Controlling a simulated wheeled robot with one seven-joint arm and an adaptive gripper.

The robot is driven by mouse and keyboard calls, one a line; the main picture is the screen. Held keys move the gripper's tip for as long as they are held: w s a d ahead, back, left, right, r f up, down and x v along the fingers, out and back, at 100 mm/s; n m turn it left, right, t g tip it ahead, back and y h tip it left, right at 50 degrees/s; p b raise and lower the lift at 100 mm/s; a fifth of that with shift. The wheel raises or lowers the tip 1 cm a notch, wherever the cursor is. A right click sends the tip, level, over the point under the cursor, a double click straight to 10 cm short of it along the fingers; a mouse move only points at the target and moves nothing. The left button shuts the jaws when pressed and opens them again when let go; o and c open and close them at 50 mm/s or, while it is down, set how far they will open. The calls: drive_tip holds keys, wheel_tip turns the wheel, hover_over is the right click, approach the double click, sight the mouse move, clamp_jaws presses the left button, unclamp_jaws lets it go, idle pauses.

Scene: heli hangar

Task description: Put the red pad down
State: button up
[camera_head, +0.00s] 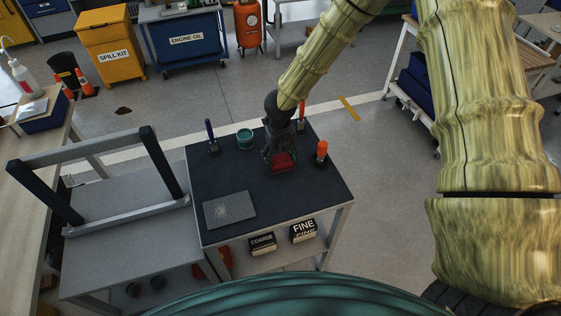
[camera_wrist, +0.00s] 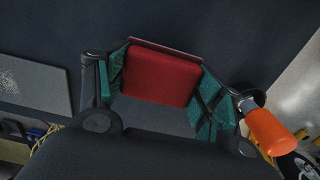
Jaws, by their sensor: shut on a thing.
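The red pad (camera_wrist: 160,75) is a red block held between the green-padded fingers of my gripper (camera_wrist: 163,88) in the wrist view. In the head view the red pad (camera_head: 283,161) shows under my gripper (camera_head: 281,150), over the dark top of the small table (camera_head: 310,188). My gripper is shut on the pad's two sides. I cannot tell whether the pad touches the tabletop.
An orange-topped item (camera_head: 321,152) stands close to the right of my gripper. A teal cup (camera_head: 245,138) and a blue-topped item (camera_head: 210,135) stand at the back left. A grey plate (camera_head: 230,209) lies front left. The front right tabletop is clear.

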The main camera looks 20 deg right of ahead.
sight(280, 159)
drive_tip(key=shift+f, duration=1.1)
drive_tip(key=shift+f, duration=0.15)
drive_tip(key=o, duration=1.1)
wheel_tip(280, 159, up, 12)
drive_tip(key=shift+r+b, duration=0.15)
drive_tip(key=shift+b, duration=0.5)
drive_tip(key=shift+r, duration=0.1)
